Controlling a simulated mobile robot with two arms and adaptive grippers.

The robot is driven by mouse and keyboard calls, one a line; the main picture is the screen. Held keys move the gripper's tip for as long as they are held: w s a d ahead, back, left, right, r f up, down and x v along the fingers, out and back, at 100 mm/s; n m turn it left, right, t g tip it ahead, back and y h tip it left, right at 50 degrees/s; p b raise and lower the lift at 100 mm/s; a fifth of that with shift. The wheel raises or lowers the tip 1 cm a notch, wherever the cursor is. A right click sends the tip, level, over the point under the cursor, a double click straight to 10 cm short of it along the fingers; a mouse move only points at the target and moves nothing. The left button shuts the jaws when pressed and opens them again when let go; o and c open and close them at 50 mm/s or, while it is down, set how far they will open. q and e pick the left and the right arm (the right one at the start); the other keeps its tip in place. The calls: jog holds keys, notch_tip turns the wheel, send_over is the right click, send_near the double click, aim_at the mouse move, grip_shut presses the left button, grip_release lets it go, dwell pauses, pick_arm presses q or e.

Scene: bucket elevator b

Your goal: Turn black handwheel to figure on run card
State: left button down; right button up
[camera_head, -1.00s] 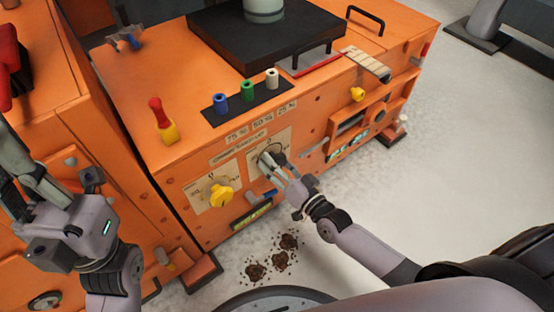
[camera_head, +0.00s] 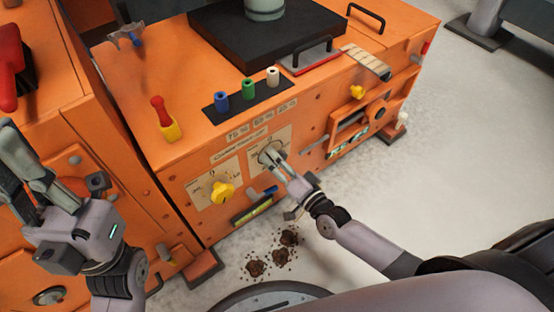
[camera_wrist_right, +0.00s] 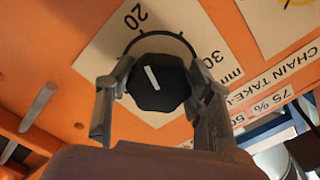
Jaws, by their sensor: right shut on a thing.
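The black handwheel (camera_wrist_right: 158,84) is an angular knob with a white line on its face. It sits on a pale dial plate (camera_wrist_right: 205,35) marked 20 and 30 mm, and the line tilts toward the arc between those figures. My right gripper (camera_wrist_right: 160,105) has one finger on each side of the handwheel and is shut on it. In the head view, this gripper (camera_head: 270,159) covers much of the handwheel on the orange front. My left gripper (camera_head: 22,172) is at the left, its fingers apart and empty. I cannot make out a run card's figure.
A yellow knob (camera_head: 222,192) is on the plate to the left. Blue, green and white cylinders (camera_head: 248,90) stand on top of the orange machine. A blue-tipped lever (camera_head: 266,191) is just below the handwheel. Brown debris (camera_head: 272,254) lies on the floor.

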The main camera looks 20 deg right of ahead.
jog(key=o, duration=1.2)
jog(key=shift+s, duration=0.1)
jog(key=v, duration=1.2)
